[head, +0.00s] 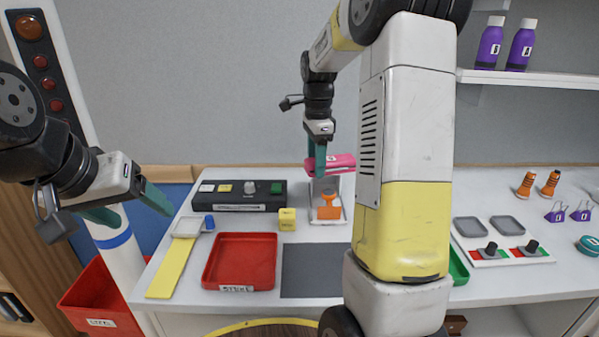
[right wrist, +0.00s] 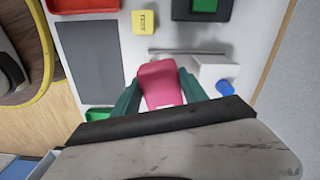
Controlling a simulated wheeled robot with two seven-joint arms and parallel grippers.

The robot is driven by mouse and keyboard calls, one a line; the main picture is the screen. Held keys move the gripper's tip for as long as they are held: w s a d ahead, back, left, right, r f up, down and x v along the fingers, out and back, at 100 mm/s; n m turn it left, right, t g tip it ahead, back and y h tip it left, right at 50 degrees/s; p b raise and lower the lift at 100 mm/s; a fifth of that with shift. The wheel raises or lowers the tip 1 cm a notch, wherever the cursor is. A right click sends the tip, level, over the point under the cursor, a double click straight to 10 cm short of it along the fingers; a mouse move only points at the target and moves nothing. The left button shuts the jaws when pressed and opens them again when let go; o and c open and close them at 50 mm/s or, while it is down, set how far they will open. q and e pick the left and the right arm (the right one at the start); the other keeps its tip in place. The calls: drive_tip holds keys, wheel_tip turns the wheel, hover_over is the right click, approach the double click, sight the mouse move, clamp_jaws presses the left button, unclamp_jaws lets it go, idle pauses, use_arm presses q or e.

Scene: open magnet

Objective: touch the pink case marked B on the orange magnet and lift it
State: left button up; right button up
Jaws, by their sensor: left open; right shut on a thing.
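The pink case (head: 343,161) is held in the air above the orange magnet (head: 329,208) at the back of the table. A small white label shows on the case, but I cannot read its letter. My right gripper (head: 320,162) is shut on the case. In the right wrist view the case (right wrist: 162,82) sits between the two green fingers of my right gripper (right wrist: 160,78). The orange magnet stands on a pale base, apart from the case; I cannot make it out in the right wrist view. My left gripper (head: 143,212) is open and empty, left of the table.
A red tray (head: 240,283), a dark grey mat (head: 311,285) and a yellow block (head: 287,219) lie left of my right arm. A black box (head: 238,206) with coloured parts stands behind. My right arm hides the table's middle. A shelf (head: 540,79) with purple bottles hangs upper right.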

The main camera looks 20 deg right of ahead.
drive_tip(key=shift+w+d, duration=0.1)
drive_tip(key=shift+w, duration=0.15)
drive_tip(key=shift+w+f, duration=0.1)
drive_tip(key=shift+f, duration=2.8)
drive_tip(key=shift+f, duration=0.5)
drive_tip(key=shift+r, duration=1.15)
idle(0.4)
drive_tip(key=shift+r, duration=3.15)
